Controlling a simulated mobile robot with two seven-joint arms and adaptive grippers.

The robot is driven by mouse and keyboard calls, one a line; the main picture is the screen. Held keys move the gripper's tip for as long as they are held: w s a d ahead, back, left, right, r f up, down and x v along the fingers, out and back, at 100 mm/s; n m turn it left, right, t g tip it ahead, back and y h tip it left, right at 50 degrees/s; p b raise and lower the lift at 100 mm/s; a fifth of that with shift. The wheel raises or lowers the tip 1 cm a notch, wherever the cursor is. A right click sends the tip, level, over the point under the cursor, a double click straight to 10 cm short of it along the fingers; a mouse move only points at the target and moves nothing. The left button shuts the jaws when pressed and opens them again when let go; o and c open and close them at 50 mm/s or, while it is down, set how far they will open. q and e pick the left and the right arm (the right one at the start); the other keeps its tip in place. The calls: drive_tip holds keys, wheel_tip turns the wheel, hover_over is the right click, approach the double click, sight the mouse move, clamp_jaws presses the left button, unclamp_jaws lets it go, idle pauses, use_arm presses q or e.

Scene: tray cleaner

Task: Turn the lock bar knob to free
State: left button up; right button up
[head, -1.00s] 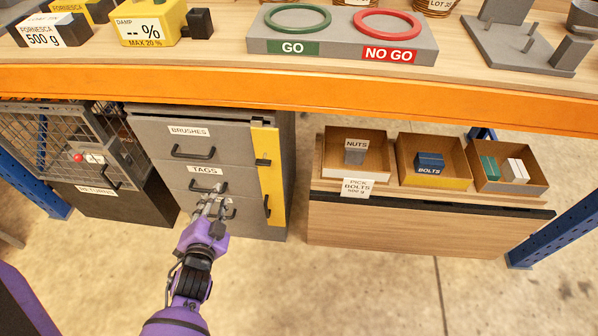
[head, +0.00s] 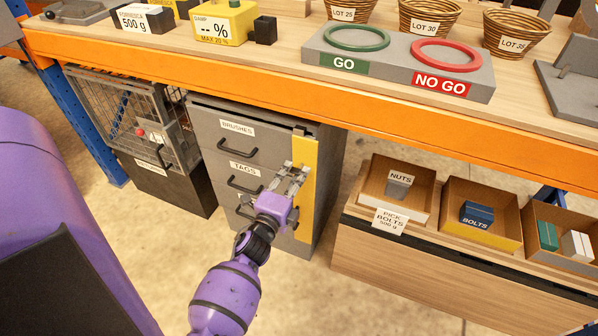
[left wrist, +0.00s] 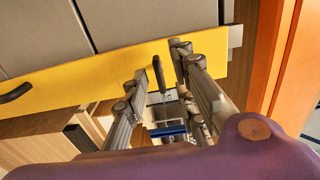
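The yellow lock bar (head: 305,150) stands upright along the right edge of the grey drawer cabinet (head: 212,123). In the left wrist view the yellow bar (left wrist: 80,78) crosses the picture. A black knob (left wrist: 158,74) sticks out from it between my fingertips. My left gripper (head: 293,177) is in front of the upper part of the bar and hides the knob in the head view. In the left wrist view my left gripper (left wrist: 160,62) is open, a finger on each side of the knob, with gaps visible. I cannot tell its exact depth. My right gripper is out of view.
A black handle (left wrist: 15,93) sits farther along the bar. The orange bench edge (head: 300,98) runs above the cabinet. Open bins with nuts (head: 398,185) and bolts (head: 476,213) stand to the right. A wire cage (head: 135,110) stands to the left.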

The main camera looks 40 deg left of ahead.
use_arm(q)
drive_tip(key=shift+x, duration=1.2)
clamp_jaws()
